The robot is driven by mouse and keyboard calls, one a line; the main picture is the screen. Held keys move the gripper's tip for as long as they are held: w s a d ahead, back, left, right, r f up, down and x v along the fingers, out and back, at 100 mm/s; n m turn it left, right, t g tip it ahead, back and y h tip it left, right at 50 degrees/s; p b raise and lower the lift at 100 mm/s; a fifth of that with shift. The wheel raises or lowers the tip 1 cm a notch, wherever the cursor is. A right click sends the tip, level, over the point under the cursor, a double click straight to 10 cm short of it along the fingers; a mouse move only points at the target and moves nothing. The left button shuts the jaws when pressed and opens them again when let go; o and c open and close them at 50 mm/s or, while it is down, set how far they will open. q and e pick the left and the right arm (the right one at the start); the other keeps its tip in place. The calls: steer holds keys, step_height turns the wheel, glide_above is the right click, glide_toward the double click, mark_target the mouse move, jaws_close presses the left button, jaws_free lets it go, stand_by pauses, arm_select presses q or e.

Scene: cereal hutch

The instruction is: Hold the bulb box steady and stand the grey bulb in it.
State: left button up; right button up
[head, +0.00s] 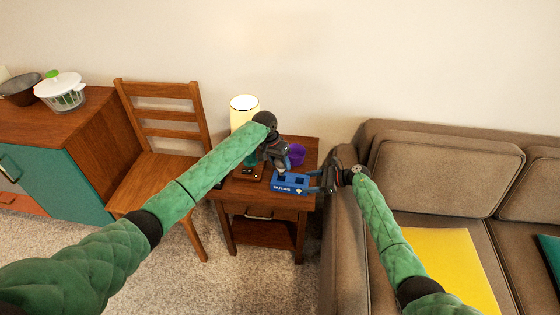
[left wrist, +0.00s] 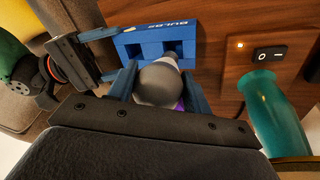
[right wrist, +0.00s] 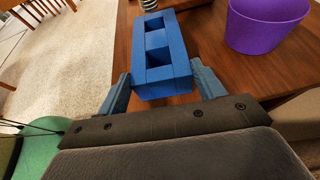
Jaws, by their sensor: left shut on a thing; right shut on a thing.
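The grey bulb (left wrist: 158,85) is between the fingers of my left gripper (left wrist: 160,88), its narrow base pointing toward the box. The blue bulb box (head: 290,184) stands on the small wooden table and shows two square openings in the right wrist view (right wrist: 162,75). My right gripper (right wrist: 162,92) is shut on the near end of the box. In the head view my left gripper (head: 282,166) is just above and behind the box, and my right gripper (head: 316,182) is at its right end. A grey ribbed piece at the right wrist view's top edge may be the bulb's base.
A purple cup (head: 297,153) stands behind the box. A lit lamp (head: 243,113) is at the table's back left. A teal vessel (left wrist: 275,115) and a switch plate (left wrist: 262,56) are near the left gripper. A sofa (head: 430,165) is right, a chair (head: 165,150) left.

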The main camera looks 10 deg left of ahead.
mark_target(280, 171)
arm_select(q)
steer(key=shift+f, duration=2.35)
steer(key=shift+f, duration=0.1)
steer(key=o, duration=1)
steer(key=shift+o, duration=0.2)
steer(key=v, duration=1.2)
arm_select(e)
steer(key=o, duration=1.1)
